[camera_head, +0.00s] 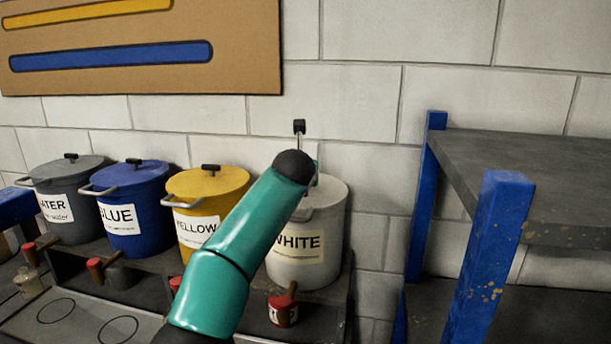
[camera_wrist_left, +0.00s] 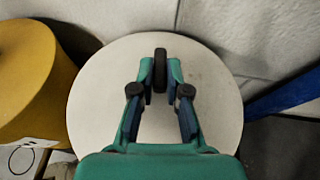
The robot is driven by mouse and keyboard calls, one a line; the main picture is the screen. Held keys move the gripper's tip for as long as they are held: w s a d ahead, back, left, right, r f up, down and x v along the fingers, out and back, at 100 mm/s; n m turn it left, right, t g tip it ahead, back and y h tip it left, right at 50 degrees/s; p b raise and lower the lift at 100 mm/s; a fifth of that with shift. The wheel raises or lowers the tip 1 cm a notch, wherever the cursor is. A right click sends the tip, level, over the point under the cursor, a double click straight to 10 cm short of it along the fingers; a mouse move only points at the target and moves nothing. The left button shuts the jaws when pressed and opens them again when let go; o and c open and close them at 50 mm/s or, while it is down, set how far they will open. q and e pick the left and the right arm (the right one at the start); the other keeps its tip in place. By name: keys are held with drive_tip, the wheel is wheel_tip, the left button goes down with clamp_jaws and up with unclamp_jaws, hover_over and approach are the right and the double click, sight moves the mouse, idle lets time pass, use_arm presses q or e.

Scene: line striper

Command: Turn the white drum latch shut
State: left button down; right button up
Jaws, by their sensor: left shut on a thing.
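The white drum (camera_head: 308,262) with its WHITE label stands at the right end of the drum row. Its pale round lid (camera_wrist_left: 95,95) fills the middle of the left wrist view. The black latch (camera_wrist_left: 160,72) sits near the top of that lid in this view, pointing up and down the picture. My left gripper (camera_wrist_left: 160,74) is shut on the latch, a teal fingertip on either side. In the head view, my teal left arm crosses in front of the white drum and hides most of the gripper and the latch. My right gripper is in neither view.
The yellow drum (camera_head: 221,182), blue drum (camera_head: 146,205) and grey water drum (camera_head: 78,222) stand to the left, with black latches on their lids. A concrete-block wall (camera_head: 350,95) is close behind. A blue-framed shelf (camera_head: 497,215) stands on the right.

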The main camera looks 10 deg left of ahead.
use_arm(q)
drive_tip(key=c, duration=1.2)
unclamp_jaws()
drive_tip(key=shift+o, duration=0.2)
drive_tip(key=shift+s, duration=0.15)
drive_tip(key=shift+s+d+r, duration=0.1)
drive_tip(key=shift+s+r, duration=0.25)
drive_tip(key=shift+s, duration=0.1)
drive_tip(key=v, duration=1)
drive_tip(key=shift+s, duration=0.3)
drive_tip(key=shift+f, duration=0.15)
